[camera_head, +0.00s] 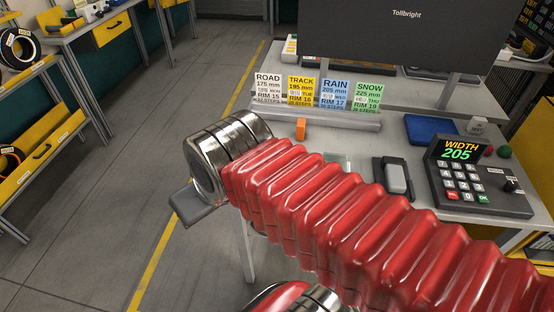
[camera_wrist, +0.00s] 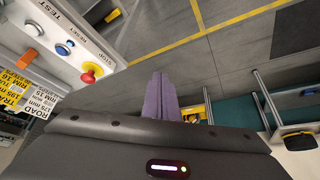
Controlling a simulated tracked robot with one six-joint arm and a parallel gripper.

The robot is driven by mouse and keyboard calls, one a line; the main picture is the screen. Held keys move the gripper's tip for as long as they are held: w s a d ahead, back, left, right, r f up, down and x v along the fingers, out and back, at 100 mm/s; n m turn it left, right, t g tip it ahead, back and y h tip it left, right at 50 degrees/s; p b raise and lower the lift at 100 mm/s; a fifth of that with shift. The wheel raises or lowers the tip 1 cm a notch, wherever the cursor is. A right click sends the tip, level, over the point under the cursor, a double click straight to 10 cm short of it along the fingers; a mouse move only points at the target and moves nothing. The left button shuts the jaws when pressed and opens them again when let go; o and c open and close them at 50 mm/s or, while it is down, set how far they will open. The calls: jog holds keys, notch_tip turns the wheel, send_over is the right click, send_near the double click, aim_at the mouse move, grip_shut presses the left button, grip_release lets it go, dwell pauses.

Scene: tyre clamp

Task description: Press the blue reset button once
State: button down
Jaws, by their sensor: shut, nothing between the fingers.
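In the wrist view a pale control panel (camera_wrist: 75,40) lies at the upper left, with lettering along its edge. In the head view my red-sleeved arm covers the panel and the button.
The bench carries a keypad unit (camera_head: 474,178) reading WIDTH 205, a blue tray (camera_head: 430,129), an orange block (camera_head: 300,128) and several coloured cards (camera_head: 334,93). A dark monitor (camera_head: 405,35) stands behind. Tyre shelves (camera_head: 40,150) are at the left. The floor (camera_head: 130,140) between is open.

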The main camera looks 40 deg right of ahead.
jog(key=shift+d, duration=0.1)
jog(key=w+d+m+t+y, duration=0.1)
jog(key=w+d+m, duration=0.2)
jog(key=d, duration=1)
jog(key=w+d+f+m+t+y, duration=0.1)
jog(key=w+d, duration=0.4)
jog(key=d, duration=0.9)
jog(key=shift+w+d+m+t, duration=0.35)
jog(key=shift+m+t, duration=0.35)
jog(key=shift+m, duration=0.5)
jog(key=shift+a+f, duration=0.15)
jog(key=shift+f, duration=4.35)
jog(key=shift+f, duration=0.15)
jog(key=shift+f, duration=0.25)
